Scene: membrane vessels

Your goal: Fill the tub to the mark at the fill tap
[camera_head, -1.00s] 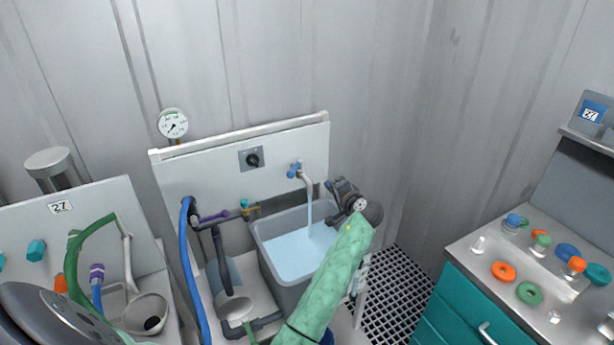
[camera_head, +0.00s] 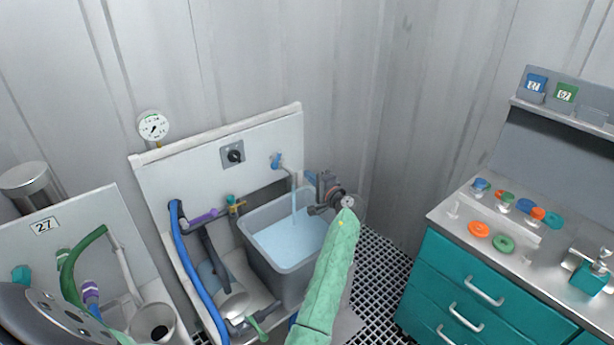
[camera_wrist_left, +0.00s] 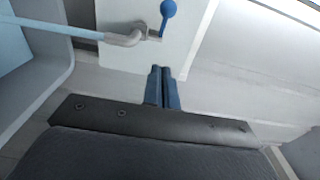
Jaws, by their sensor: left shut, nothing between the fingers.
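The grey tub (camera_head: 262,262) stands below the fill tap (camera_head: 288,166) in the head view. Water (camera_head: 290,240) fills much of it; I cannot make out the mark. A stream (camera_head: 294,208) runs from the tap's spout into the tub. The tap has a blue lever (camera_head: 276,160). My left gripper (camera_head: 309,178), at the end of the green-sleeved arm, is just right of the spout. In the left wrist view, its blue fingers (camera_wrist_left: 161,88) are shut and empty, apart from the tap (camera_wrist_left: 125,39) and its lever (camera_wrist_left: 168,10). My right gripper is not in view.
A black knob (camera_head: 235,156) is on the panel left of the tap, with a gauge (camera_head: 153,127) above the panel's left corner. A blue hose (camera_head: 190,275) hangs left of the tub. A teal drawer cabinet (camera_head: 470,290) with coloured caps stands right. Bare wall is behind.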

